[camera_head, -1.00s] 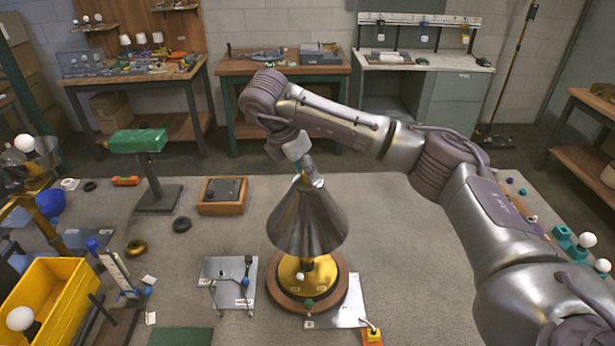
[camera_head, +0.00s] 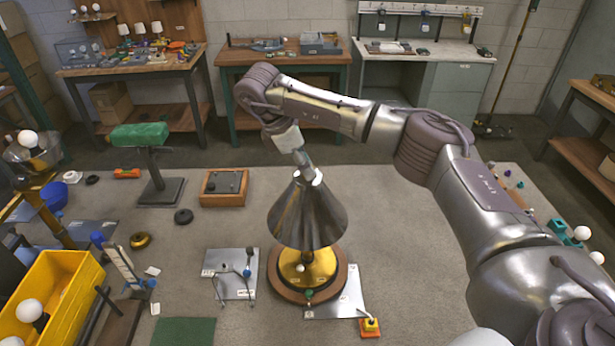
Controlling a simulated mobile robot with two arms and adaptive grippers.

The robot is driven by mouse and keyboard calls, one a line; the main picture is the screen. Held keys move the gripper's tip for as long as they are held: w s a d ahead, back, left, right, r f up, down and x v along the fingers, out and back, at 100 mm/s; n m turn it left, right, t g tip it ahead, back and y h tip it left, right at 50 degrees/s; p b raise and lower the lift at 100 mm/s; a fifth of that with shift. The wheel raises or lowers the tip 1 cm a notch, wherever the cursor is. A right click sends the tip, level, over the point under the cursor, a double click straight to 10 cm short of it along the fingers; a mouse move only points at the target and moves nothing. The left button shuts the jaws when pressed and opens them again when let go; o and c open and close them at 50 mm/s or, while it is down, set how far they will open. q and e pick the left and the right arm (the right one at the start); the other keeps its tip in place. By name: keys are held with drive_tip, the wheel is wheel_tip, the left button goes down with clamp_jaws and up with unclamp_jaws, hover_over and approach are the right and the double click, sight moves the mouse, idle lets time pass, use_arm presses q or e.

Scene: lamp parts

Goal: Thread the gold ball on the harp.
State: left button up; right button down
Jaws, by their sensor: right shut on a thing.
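A lamp stands in the middle of the work surface. It has a grey metal cone shade (camera_head: 308,218), a gold base (camera_head: 316,268) and a round wooden foot (camera_head: 337,287). The harp is hidden inside the shade. My right gripper (camera_head: 308,178) points down at the top of the shade, right over its centre. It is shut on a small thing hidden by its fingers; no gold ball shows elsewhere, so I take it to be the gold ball. I cannot tell whether it touches the harp's tip. My left gripper is not in view.
A metal plate (camera_head: 231,262) lies left of the lamp, and a yellow-orange button box (camera_head: 370,327) in front right. A yellow bin (camera_head: 68,283) and a green-topped stand (camera_head: 140,136) are at the left. A wooden tray (camera_head: 223,201) lies behind left.

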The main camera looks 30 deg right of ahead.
drive_tip(key=m+g, duration=0.1)
drive_tip(key=m, duration=0.2)
drive_tip(key=shift+w, duration=0.1)
drive_tip(key=m+g+y, duration=0.1)
drive_tip(key=m, duration=0.2)
drive_tip(key=shift+d+m, duration=0.1)
drive_tip(key=shift+m, duration=0.2)
drive_tip(key=c, duration=1)
unclamp_jaws()
drive_tip(key=shift+o, duration=0.2)
drive_tip(key=n+b, duration=0.1)
drive_tip(key=n, duration=0.2)
drive_tip(key=shift+f+n+t+h, duration=0.15)
drive_tip(key=shift+n+t+h, duration=0.15)
drive_tip(key=shift+n+t, duration=0.1)
drive_tip(key=n+t+b, duration=0.1)
drive_tip(key=n, duration=0.2)
drive_tip(key=shift+s+n+t+b, duration=0.1)
drive_tip(key=shift+n+t+b, duration=0.55)
drive_tip(key=shift+n+b, duration=0.7)
drive_tip(key=shift+s+n+t+b, duration=0.1)
drive_tip(key=shift+n+t+b, duration=0.55)
drive_tip(key=shift+n+b, duration=0.65)
drive_tip(key=shift+n+t+b, duration=0.3)
drive_tip(key=shift+n+b, duration=0.05)
drive_tip(key=shift+n, duration=0.5)
